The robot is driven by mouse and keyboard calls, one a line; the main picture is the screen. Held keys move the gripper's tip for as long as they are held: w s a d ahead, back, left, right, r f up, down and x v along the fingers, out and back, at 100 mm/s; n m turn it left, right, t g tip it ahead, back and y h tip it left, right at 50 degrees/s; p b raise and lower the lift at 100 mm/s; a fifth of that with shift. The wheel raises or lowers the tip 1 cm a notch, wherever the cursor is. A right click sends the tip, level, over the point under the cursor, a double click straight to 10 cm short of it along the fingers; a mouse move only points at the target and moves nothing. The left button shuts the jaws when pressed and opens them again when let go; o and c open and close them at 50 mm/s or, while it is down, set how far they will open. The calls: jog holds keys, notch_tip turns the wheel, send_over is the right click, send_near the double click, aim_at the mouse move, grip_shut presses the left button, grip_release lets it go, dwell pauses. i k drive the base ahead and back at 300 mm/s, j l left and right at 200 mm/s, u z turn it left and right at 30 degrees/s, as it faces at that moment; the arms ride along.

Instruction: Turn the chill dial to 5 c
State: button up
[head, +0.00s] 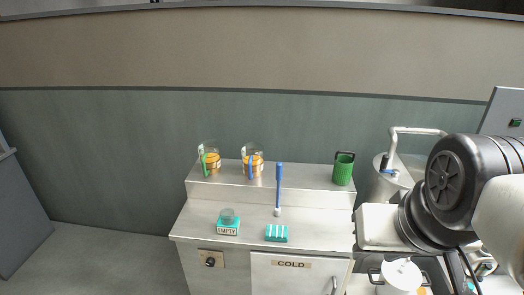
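A dark round dial (210,262) sits on a tan plate on the front of the steel cabinet (190,266), left of the door labelled COLD (290,264). It looks like the chill dial, but its marks and setting are too small to read. My arm crosses the right side of the head view, well to the right of the dial. I cannot make out my gripper's fingers in this view. Nothing touches the dial.
The counter holds a teal EMPTY block with a small glass (228,225), a striped teal block (276,233) and a blue-handled tool (278,185). Two jars with orange contents (210,160) and a green container (343,170) stand on the back shelf. Floor at left is clear.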

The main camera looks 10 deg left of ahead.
aim_at(211, 262)
jog(key=k+j+u, duration=0.15)
jog(key=u, duration=0.95)
jog(key=i+l, duration=0.15)
jog(key=i, duration=0.15)
jog(key=i+l+u, duration=0.1)
jog(key=i, duration=0.2)
